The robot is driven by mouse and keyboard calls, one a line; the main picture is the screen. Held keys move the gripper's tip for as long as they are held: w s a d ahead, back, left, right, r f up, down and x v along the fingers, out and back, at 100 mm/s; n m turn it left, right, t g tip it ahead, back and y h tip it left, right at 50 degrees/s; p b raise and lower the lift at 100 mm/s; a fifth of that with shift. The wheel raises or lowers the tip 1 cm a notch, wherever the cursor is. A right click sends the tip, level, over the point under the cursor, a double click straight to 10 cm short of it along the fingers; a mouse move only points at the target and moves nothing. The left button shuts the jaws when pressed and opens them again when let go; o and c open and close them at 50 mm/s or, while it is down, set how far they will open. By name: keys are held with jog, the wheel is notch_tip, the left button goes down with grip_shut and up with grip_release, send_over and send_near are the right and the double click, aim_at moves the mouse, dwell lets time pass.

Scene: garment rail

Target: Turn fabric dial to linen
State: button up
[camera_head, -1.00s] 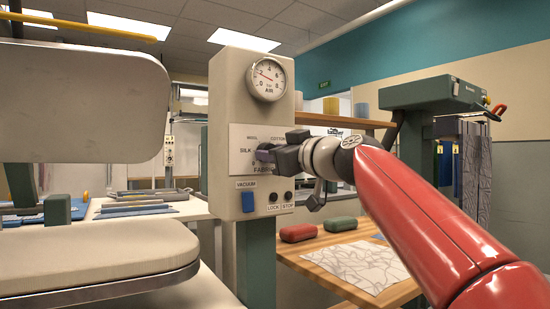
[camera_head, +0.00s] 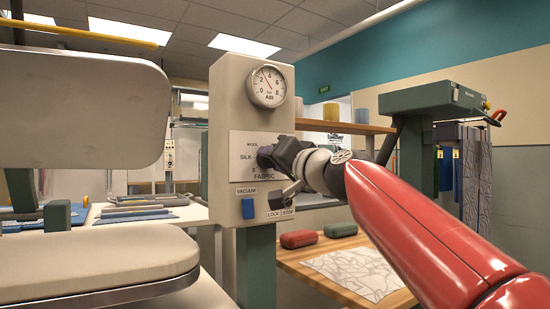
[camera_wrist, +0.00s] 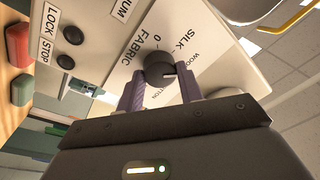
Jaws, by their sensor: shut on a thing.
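The fabric dial (camera_wrist: 158,66) is a dark round knob with a short white mark on a white label plate. My gripper (camera_wrist: 160,82) is shut on the knob, one purple-grey finger on each side. In the wrist view the mark points roughly towards the side between wool and cotton; I cannot tell exactly where. The words silk, wool and part of cotton show around it, with a 0 near fabric. The linen label is not visible. In the head view my gripper (camera_head: 266,156) covers the dial and part of the label plate (camera_head: 242,140).
The panel (camera_head: 224,100) carries an air gauge (camera_head: 267,86) above and a blue vacuum switch (camera_head: 248,208) below. A pressing machine (camera_head: 90,245) stands at left, a wooden table (camera_head: 300,262) at lower right.

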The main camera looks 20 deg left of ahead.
jog(key=m+h+p, duration=0.1)
jog(key=m+p, duration=0.1)
jog(key=m, duration=1)
jog(key=m+h+p, duration=0.1)
jog(key=m+p, duration=0.1)
jog(key=m, duration=1.1)
jog(key=shift+s+a+m+p, duration=0.1)
jog(key=shift+a+m+p, duration=0.05)
jog(key=shift+m+p, duration=0.15)
jog(key=o, duration=1)
jog(key=shift+b+v, duration=0.85)
jog(key=shift+v, duration=3.1)
